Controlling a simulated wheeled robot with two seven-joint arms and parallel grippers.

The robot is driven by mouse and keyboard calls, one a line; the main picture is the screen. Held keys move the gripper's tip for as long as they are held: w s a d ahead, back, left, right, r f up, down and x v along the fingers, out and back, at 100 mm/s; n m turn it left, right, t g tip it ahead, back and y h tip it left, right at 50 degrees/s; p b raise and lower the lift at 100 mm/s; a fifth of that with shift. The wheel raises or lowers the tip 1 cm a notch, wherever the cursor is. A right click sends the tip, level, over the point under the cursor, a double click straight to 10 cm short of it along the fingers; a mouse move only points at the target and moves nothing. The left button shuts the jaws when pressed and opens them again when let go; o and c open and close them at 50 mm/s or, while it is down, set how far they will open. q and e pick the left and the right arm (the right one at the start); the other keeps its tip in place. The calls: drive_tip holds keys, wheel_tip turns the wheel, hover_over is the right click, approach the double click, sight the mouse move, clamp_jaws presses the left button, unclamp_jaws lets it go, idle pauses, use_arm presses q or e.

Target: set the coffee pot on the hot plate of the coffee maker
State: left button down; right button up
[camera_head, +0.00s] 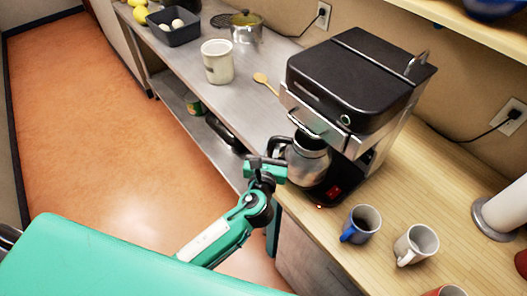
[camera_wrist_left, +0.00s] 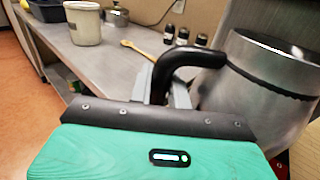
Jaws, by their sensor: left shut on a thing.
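The coffee pot (camera_head: 308,162) is a steel jug with a black handle. In the head view it stands upright at the front of the black and silver coffee maker (camera_head: 350,75), beneath its overhanging top. The pot hides most of the hot plate, so I cannot tell whether its bottom touches it. The base with a red switch (camera_head: 334,191) shows at the pot's lower right. My left gripper (camera_head: 275,160) is shut on the pot's handle. The left wrist view shows the black handle (camera_wrist_left: 185,62) between the fingers and the steel body (camera_wrist_left: 262,85) at right. My right gripper is out of view.
A blue-handled mug (camera_head: 361,224) and a white mug (camera_head: 415,244) stand on the wooden counter, right of the coffee maker. A white canister (camera_head: 218,62), a wooden spoon (camera_head: 265,83) and a metal pot (camera_head: 246,30) are on the steel counter behind. Orange floor lies left.

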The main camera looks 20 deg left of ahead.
use_arm(q)
drive_tip(key=shift+w+d+f+b, duration=0.1)
drive_tip(key=shift+w+d+b, duration=0.2)
drive_tip(key=shift+w+d, duration=0.4)
drive_tip(key=shift+w+d+b, duration=0.25)
drive_tip(key=shift+w+d, duration=0.25)
drive_tip(key=shift+w, duration=0.4)
drive_tip(key=shift+f, duration=0.2)
drive_tip(key=shift+f, duration=0.3)
drive_tip(key=c, duration=1.2)
unclamp_jaws()
drive_tip(key=shift+c, duration=0.2)
drive_tip(key=shift+s+f, duration=0.1)
drive_tip(key=shift+f, duration=0.05)
